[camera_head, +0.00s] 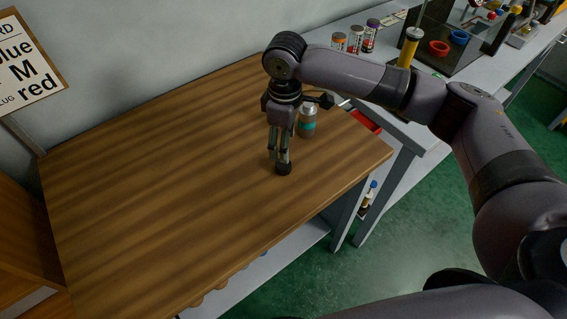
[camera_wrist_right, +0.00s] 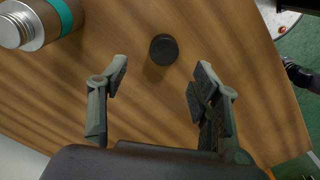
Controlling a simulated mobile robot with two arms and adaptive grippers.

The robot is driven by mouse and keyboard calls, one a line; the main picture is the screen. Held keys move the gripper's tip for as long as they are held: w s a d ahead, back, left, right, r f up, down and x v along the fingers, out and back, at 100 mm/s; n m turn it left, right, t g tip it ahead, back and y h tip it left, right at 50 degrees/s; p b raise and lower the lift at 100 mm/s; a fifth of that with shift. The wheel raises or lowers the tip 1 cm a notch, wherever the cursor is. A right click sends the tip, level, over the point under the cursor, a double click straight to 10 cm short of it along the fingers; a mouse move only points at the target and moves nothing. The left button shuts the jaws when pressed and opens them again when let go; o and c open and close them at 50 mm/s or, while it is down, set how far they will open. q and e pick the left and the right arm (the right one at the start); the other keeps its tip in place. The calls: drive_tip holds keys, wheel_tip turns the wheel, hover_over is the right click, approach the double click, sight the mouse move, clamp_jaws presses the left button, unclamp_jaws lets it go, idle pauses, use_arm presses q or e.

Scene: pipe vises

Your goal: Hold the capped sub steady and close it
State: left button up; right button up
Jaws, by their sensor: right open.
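A grey cylinder with a teal band and a bare silver top (camera_head: 307,121) stands upright on the wooden table, just right of my right gripper. It also shows at the upper left of the right wrist view (camera_wrist_right: 33,24). A small black round cap (camera_head: 283,169) lies on the table apart from it, and in the right wrist view the cap (camera_wrist_right: 163,49) sits beyond and between the fingertips. My right gripper (camera_head: 278,158) points down over the cap. Its fingers (camera_wrist_right: 160,78) are apart with nothing between them. My left gripper is not in view.
The wooden table (camera_head: 150,170) is clear to the left. A grey bench (camera_head: 470,75) at the right holds several small cans, a yellow cylinder (camera_head: 409,47), a red ring (camera_head: 438,48) and a blue ring (camera_head: 459,37). A sign (camera_head: 25,65) is on the wall.

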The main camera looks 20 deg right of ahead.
sight(283, 164)
wheel_tip(283, 164, down, 2)
drive_tip(key=shift+f, duration=0.25)
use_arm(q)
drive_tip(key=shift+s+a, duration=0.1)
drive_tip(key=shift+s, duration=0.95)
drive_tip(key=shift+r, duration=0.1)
use_arm(e)
drive_tip(key=shift+f, duration=0.1)
drive_tip(key=f, duration=0.1)
drive_tip(key=f+p, duration=0.1)
drive_tip(key=f, duration=0.3)
drive_tip(key=shift+s+a, duration=0.2)
drive_tip(key=shift+a, duration=0.1)
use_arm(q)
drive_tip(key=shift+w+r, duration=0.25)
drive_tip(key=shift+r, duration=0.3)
use_arm(e)
drive_tip(key=shift+c, duration=0.6)
drive_tip(key=c, duration=0.9)
